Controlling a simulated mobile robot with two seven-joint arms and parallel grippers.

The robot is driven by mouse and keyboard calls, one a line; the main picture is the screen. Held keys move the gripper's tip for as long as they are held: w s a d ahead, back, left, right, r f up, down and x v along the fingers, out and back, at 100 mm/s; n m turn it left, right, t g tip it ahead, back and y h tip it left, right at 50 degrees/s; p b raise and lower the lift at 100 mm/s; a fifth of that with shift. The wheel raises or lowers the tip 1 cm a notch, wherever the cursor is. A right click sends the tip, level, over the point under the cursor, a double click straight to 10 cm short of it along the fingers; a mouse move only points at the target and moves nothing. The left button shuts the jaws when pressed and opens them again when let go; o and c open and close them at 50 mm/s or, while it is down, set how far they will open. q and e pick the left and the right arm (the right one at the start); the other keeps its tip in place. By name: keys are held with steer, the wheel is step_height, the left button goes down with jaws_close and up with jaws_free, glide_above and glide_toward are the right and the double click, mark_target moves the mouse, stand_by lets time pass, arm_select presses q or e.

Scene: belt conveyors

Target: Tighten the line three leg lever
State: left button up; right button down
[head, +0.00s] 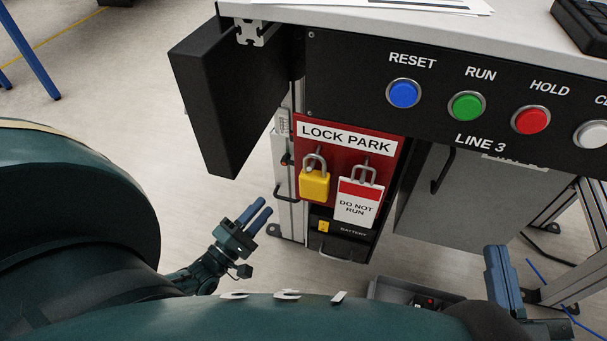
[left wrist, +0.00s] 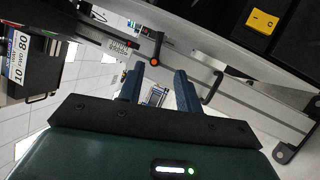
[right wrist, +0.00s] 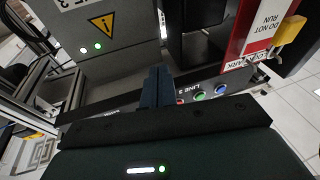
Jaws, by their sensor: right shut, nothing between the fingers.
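The leg lever (left wrist: 156,61), a black arm with an orange-red hub, sits on the pale metal leg in the left wrist view. My left gripper (head: 257,209) is open and empty, low and left of the leg. In the left wrist view its fingers (left wrist: 159,70) are apart, with the lever just beyond the tips in the picture; contact is not evident. My right gripper (head: 499,250) is shut and empty at lower right, away from the lever.
The LOCK PARK board (head: 310,131) holds a yellow padlock (head: 314,185) and a DO NOT RUN tag (head: 356,207). A black U-shaped handle (head: 285,194) is beside the leg. A black box (head: 225,105) overhangs at left. A grey tray (head: 385,290) lies below. Floor left of the leg is clear.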

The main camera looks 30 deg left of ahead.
arm_select(q)
steer(key=b+x, duration=0.2)
steer(key=x, duration=1)
steer(key=shift+w+r, duration=0.15)
steer(key=shift+w, duration=0.2)
arm_select(e)
steer(key=shift+w+r+n+t+y, duration=0.25)
steer(key=shift+r+n+t+y, duration=0.3)
steer(key=shift+r, duration=0.4)
arm_select(q)
steer(key=shift+d, duration=0.1)
steer(key=shift+c, duration=0.4)
jaws_close()
